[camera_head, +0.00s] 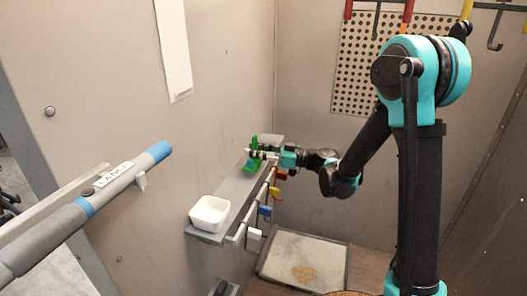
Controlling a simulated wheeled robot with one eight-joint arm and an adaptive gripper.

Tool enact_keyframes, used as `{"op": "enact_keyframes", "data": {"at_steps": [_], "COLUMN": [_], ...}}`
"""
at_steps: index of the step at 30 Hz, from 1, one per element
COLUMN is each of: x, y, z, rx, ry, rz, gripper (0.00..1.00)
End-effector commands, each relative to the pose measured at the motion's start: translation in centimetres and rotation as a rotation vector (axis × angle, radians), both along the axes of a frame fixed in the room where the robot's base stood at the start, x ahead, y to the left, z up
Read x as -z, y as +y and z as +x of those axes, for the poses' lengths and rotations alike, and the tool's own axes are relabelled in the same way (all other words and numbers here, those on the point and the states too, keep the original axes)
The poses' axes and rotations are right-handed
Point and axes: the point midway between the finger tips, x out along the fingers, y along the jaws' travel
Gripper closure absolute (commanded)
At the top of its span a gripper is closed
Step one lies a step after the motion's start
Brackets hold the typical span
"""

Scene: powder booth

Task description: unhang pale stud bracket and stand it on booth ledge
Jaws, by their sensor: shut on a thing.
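A pale bracket (254,234) hangs at the near end of the rail along the front of the booth ledge (234,190). My gripper (262,153) is over the far part of the ledge, well away from the pale bracket. It is shut on a green bracket-like piece (250,168), which is upright at the ledge surface. I cannot tell whether the green piece touches the ledge. The fingertips are small in view and partly overlap the green piece.
A white bowl (209,214) sits at the near end of the ledge. Red (281,174), yellow (275,192) and blue (265,210) pieces hang along the rail. A grey lance (110,192) crosses the left foreground. A shallow tray (303,262) lies on the floor below.

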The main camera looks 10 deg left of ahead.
Motion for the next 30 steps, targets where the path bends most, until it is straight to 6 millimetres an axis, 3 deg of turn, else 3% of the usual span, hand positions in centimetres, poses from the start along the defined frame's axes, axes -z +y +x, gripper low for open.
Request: {"op": "enact_keyframes", "data": {"at_steps": [9,18,30], "x": [0.5,3.0,3.6], "y": [3.5,3.3,3.3], "z": [0.2,0.3,0.2], "rx": [-0.002,0.0,0.0], "ry": [0.0,0.0,0.0], "rz": [0.001,0.001,0.001], "gripper": [1.0,1.0,1.0]}}
